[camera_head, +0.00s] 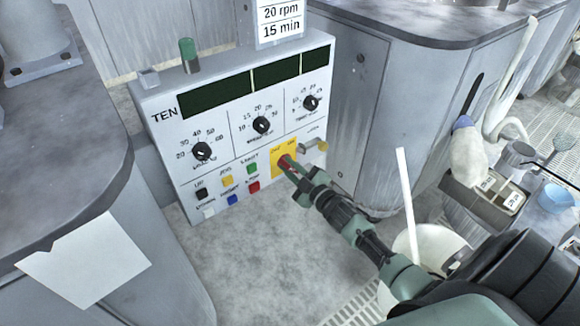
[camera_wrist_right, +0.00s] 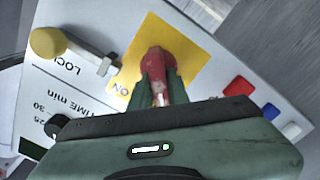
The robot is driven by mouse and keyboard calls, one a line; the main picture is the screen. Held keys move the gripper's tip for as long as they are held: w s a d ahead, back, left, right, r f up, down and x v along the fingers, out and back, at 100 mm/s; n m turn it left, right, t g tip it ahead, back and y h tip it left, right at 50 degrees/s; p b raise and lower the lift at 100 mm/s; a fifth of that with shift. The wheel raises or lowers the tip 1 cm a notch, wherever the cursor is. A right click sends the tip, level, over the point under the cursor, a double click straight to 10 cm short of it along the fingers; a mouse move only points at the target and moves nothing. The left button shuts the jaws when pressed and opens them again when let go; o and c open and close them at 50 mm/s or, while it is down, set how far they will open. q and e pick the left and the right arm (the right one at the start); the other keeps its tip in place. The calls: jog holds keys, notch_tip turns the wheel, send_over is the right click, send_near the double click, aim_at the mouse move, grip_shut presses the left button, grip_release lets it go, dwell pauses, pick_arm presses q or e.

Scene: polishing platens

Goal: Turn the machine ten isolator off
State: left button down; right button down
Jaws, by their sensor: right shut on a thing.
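The machine ten control panel (camera_head: 181,118) is a pale box marked TEN, with dark displays, three black dials and coloured buttons. Its isolator is a red handle (camera_wrist_right: 154,62) on a yellow plate (camera_wrist_right: 189,66), at the panel's lower right in the head view (camera_head: 276,151). My right gripper (camera_head: 291,168) reaches it from the lower right. In the wrist view the right gripper (camera_wrist_right: 161,88) is shut on the red handle, with one finger on each side. The handle's exact setting is hard to read; the ON mark shows beside it. My left gripper is not in view.
A lock lever with a yellow knob (camera_wrist_right: 47,42) sticks out beside the yellow plate. Grey machine bodies (camera_head: 400,90) stand on both sides of the panel. A white bucket (camera_head: 432,254) with a stick stands at the right. A paper sheet (camera_head: 84,263) hangs at left.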

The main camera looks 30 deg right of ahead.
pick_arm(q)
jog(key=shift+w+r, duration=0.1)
pick_arm(e)
jog(key=shift+n, duration=0.3)
jog(key=c, duration=1.4)
grip_release()
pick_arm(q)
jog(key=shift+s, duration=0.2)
pick_arm(e)
jog(key=shift+o, duration=0.2)
